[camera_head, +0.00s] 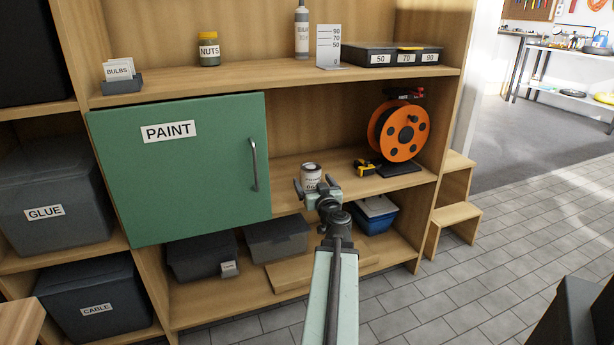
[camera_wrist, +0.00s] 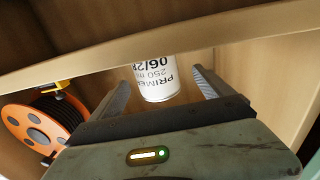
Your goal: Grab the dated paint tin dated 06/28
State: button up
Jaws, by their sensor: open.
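A small white paint tin (camera_head: 311,172) stands on the middle shelf, just right of the green PAINT door. In the wrist view the gripper's two fingers (camera_wrist: 161,88) lie on either side of the tin, with gaps visible. I cannot tell how deep the tin sits between them.
The green PAINT door (camera_head: 190,180) is closed on the left. An orange cable reel (camera_head: 403,131) and a yellow-black tape measure (camera_head: 367,167) stand right of the tin. The shelf above (camera_head: 270,82) overhangs. A blue box (camera_head: 375,214) and dark bins (camera_head: 276,238) sit below.

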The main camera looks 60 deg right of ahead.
jog(key=x, duration=0.7)
jog(key=shift+w+d+f, duration=0.1)
jog(key=shift+d, duration=0.3)
jog(key=c, duration=1.9)
